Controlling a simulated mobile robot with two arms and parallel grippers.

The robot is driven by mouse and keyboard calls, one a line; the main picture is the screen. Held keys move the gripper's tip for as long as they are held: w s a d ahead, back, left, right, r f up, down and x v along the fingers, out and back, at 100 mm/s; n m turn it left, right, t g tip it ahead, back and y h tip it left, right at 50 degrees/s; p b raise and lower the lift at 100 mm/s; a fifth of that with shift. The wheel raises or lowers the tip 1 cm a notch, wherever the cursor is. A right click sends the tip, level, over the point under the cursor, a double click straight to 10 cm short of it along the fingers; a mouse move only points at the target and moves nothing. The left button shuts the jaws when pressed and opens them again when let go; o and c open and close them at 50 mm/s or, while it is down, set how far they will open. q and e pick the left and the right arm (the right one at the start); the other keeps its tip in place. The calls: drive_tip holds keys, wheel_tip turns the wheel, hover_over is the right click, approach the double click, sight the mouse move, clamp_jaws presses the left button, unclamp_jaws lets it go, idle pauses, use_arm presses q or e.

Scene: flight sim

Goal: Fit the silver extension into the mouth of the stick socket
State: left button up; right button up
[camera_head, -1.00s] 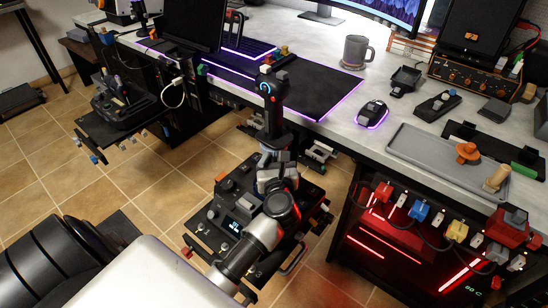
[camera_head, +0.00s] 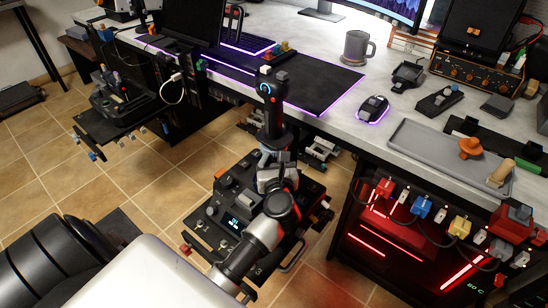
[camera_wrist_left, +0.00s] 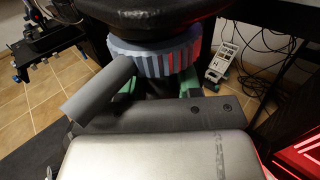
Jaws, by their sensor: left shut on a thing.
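My left gripper (camera_head: 273,178) is shut on the flight stick, low down and below its black grip (camera_head: 271,112). The stick stands roughly upright over the black control box (camera_head: 228,204). In the left wrist view, a blue-grey ribbed collar (camera_wrist_left: 177,55) shows under the black grip, with green pads beside the shaft below it. A plain grey cylinder (camera_wrist_left: 97,92) juts out left and down from the collar. I cannot tell whether it is the silver extension. My gripper and arm hide the stick's lower end, and the socket mouth is not visible. My right gripper is not in view.
The desk (camera_head: 330,112) edge runs close behind the stick, with a black mat (camera_head: 310,85) and a mouse (camera_head: 373,108) on it. A grey tray (camera_head: 425,150) lies to the right. A red-lit case (camera_head: 385,235) stands under the desk. Tiled floor is open on the left.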

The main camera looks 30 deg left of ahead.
use_arm(q)
drive_tip(key=o, duration=1.1)
drive_tip(key=shift+r, duration=0.1)
drive_tip(key=shift+c, duration=0.2)
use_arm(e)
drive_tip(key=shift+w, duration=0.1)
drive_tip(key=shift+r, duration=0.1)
use_arm(q)
drive_tip(key=v, duration=0.2)
drive_tip(key=shift+s+d, duration=0.15)
drive_tip(key=shift+s, duration=0.1)
drive_tip(key=v, duration=0.8)
drive_tip(key=shift+d, duration=0.15)
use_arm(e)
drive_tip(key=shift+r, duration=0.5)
